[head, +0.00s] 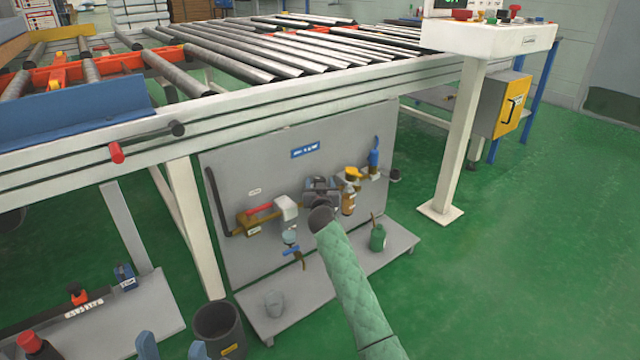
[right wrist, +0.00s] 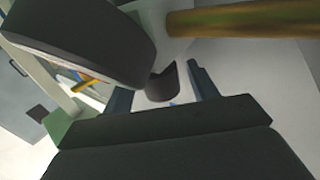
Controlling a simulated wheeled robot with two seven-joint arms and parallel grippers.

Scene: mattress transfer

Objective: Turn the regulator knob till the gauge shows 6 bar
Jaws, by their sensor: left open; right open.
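The air unit is on a grey panel (head: 235,185) under the conveyor. My right gripper (head: 321,188) is in front of the middle of this unit and covers the regulator in the head view. In the right wrist view, its two blue fingers (right wrist: 161,92) are open on either side of a dark round knob (right wrist: 163,84); contact cannot be told. A large dark round gauge (right wrist: 85,38) is close at upper left, seen nearly edge-on, so its reading cannot be made out. My left gripper (head: 172,349) is open and empty at the bottom edge of the head view.
A brass pipe (right wrist: 245,20) crosses close to the right gripper. A red-handled valve (head: 259,209), an amber bowl (head: 348,204) and a blue-handled drain (head: 292,251) are near it. A green oil can (head: 377,238) and clear cup (head: 274,304) stand on the shelf; a dark bin (head: 220,329) is beside it.

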